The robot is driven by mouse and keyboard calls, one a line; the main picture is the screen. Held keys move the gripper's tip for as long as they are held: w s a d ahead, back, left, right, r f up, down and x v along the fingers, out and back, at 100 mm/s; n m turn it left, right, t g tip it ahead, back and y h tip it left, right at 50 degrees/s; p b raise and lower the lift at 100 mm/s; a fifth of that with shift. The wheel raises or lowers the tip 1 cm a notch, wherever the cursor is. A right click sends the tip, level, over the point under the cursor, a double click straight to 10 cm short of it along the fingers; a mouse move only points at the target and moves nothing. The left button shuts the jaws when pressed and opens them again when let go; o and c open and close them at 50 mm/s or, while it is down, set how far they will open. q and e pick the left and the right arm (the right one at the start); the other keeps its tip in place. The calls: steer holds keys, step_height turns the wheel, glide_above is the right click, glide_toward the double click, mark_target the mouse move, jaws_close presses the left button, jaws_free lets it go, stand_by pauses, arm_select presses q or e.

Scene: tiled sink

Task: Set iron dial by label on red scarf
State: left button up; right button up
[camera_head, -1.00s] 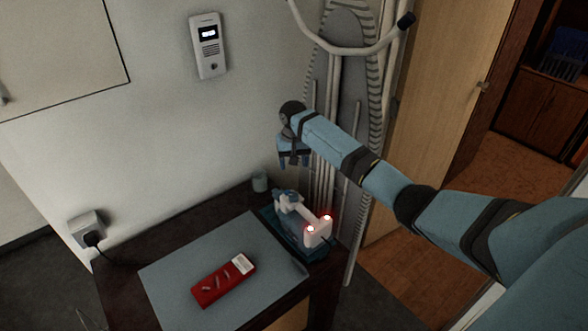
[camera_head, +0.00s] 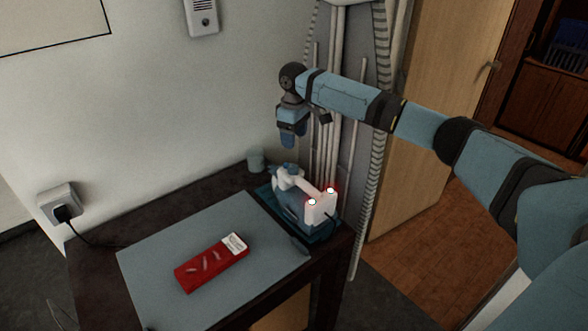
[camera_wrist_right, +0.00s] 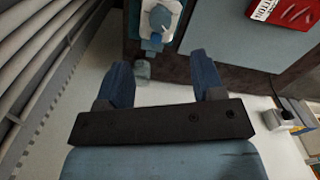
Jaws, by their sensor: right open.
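The label (camera_wrist_right: 264,9) also shows in the wrist view, too small to read surely. My right gripper (camera_head: 289,140) points down above the iron, open and empty (camera_wrist_right: 161,80). My left gripper is not visible.
A small cup (camera_head: 256,161) stands behind the iron. The grey mat (camera_head: 160,255) covers much of the dark table. A wall socket (camera_head: 60,203) holds a plug and cord at left.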

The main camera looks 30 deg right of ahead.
mark_target(294, 167)
step_height(294, 167, down, 11)
steer(key=shift+r+b, duration=0.1)
steer(key=shift+b, duration=0.3)
steer(key=c, duration=0.9)
